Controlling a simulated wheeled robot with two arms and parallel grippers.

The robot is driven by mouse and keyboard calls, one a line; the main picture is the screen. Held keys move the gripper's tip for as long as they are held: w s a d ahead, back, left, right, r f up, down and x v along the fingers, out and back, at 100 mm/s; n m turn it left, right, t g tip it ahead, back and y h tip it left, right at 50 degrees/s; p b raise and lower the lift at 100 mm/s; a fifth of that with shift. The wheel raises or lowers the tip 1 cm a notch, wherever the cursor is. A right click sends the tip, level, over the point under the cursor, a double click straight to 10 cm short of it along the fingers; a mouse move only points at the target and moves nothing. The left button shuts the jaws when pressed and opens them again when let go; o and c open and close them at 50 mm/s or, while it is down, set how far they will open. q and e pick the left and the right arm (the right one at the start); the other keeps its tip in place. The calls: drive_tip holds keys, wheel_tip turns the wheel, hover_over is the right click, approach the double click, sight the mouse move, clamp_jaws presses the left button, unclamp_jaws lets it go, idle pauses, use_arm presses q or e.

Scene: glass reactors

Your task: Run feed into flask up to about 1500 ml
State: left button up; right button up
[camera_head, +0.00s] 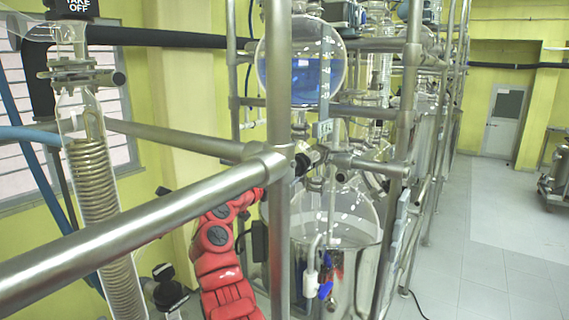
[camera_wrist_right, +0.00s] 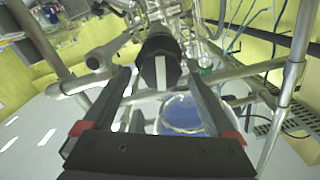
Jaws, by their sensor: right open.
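The round feed vessel (camera_head: 275,70) hangs high in the frame in the head view, partly filled with blue liquid (camera_head: 316,80). A graduated strip stands along it; its marks are too small to read. Below it, a large clear flask (camera_head: 350,215) sits in a steel pot; I see no blue liquid in it. In the right wrist view, a black knob with a white stripe (camera_wrist_right: 160,72) lies between the spread fingers of my right gripper (camera_wrist_right: 157,85). The fingers look apart from it. Blue liquid in glass (camera_wrist_right: 181,112) shows beyond. My left gripper is not in view.
Steel rails (camera_head: 150,225) and an upright pole (camera_head: 279,130) cross close in front in the head view. A coil condenser (camera_head: 95,190) stands at left. A small blue handle (camera_head: 325,290) is low by the pot. Open floor (camera_head: 480,260) lies at right.

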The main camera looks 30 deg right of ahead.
drive_tip(key=shift+p+x, duration=0.3)
drive_tip(key=shift+x, duration=0.8)
drive_tip(key=shift+w+f, duration=0.1)
drive_tip(key=shift+f, duration=0.1)
drive_tip(key=shift+a, duration=0.1)
drive_tip(key=shift+r, duration=0.1)
drive_tip(key=shift+c, duration=0.9)
drive_tip(key=c, duration=1.2)
